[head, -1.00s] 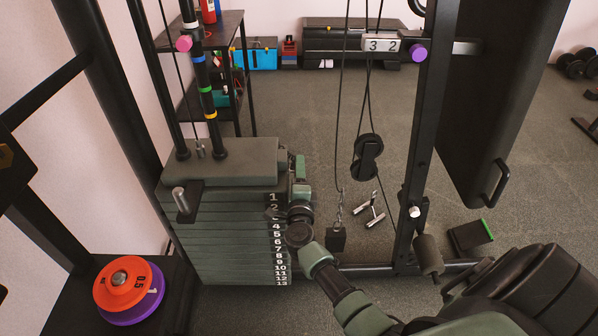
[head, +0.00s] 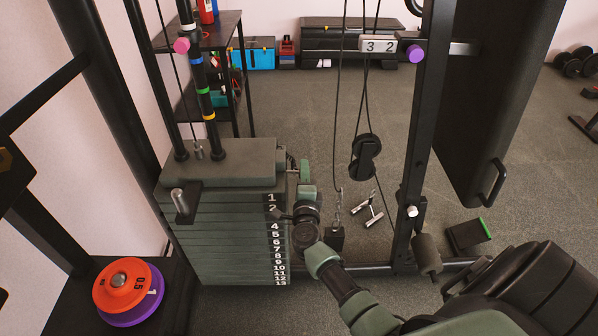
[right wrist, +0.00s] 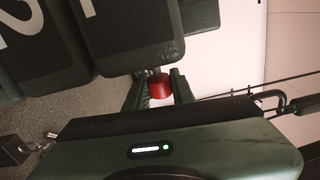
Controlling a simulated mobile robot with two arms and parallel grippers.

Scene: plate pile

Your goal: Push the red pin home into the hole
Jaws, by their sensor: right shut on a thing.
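The weight stack (head: 228,235) stands left of centre in the head view, with numbers down its right front edge. My right gripper (head: 294,180) is at the right side of the stack near the upper plates. In the right wrist view my right gripper (right wrist: 159,88) is shut on the red pin (right wrist: 160,87), whose red head shows between the green fingers. The pin's far end meets the edge of a dark numbered plate (right wrist: 128,30); how deep it sits cannot be told. The hole is hidden. The head view does not show the pin. My left gripper is not in view.
A black upright (head: 424,140) and a hanging pulley (head: 365,158) with cables stand right of the stack. Orange (head: 122,284) and purple (head: 155,305) discs lie at lower left. The floor (head: 290,110) behind the stack is open.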

